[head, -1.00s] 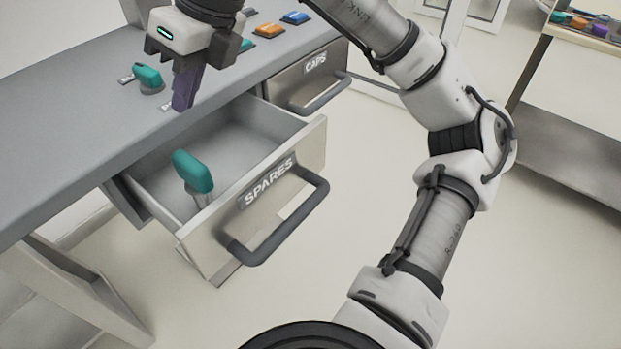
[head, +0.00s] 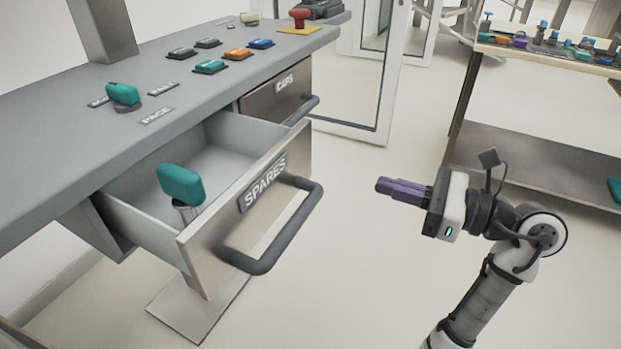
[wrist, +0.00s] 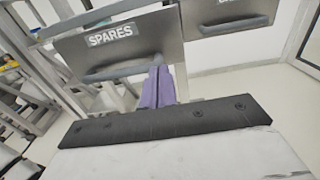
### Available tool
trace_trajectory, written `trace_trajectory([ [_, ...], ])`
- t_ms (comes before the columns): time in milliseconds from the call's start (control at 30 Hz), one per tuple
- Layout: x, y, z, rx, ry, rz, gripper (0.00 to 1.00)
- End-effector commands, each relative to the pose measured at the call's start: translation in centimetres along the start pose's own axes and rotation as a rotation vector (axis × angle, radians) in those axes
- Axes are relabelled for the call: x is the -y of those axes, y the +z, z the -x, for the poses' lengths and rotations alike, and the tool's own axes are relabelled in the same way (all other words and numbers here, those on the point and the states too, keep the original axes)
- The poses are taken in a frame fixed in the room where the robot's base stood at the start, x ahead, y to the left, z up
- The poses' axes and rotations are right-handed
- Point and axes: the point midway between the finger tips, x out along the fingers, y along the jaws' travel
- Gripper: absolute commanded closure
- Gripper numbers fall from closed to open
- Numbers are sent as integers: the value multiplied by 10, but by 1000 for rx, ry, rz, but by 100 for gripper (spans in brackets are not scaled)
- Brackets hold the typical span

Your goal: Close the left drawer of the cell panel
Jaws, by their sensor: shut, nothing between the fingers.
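The left drawer (head: 222,229), labelled SPARES, is pulled open under the grey panel desk, with a dark bar handle (head: 285,238) on its front. A teal-topped knob piece (head: 181,186) stands inside it. My gripper (head: 380,186) is shut and empty, to the right of the drawer front and apart from it, its purple fingers pointing left towards it. In the wrist view the SPARES drawer front (wrist: 150,47) faces me, and the purple fingers (wrist: 158,78) overlap its lower edge and the handle.
The CAPS drawer (head: 272,98) beside it looks closed. The desk top (head: 60,128) carries a teal knob (head: 123,94), several coloured switches and a red button (head: 299,17). A shelf (head: 545,165) stands at the right. The floor between is clear.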

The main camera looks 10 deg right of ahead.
Motion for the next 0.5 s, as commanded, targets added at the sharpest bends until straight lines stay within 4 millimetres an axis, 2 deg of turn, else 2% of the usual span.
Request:
trace_trajectory([
  [67, 1, -6, 4, 9, -17, 0, 100],
  [167, 1, -6, -2, 11, -19, 1, 100],
  [267, 1, -5, -16, 10, -17, 1, 100],
  [500, 2, -4, -68, 10, -14, -1, 100],
])
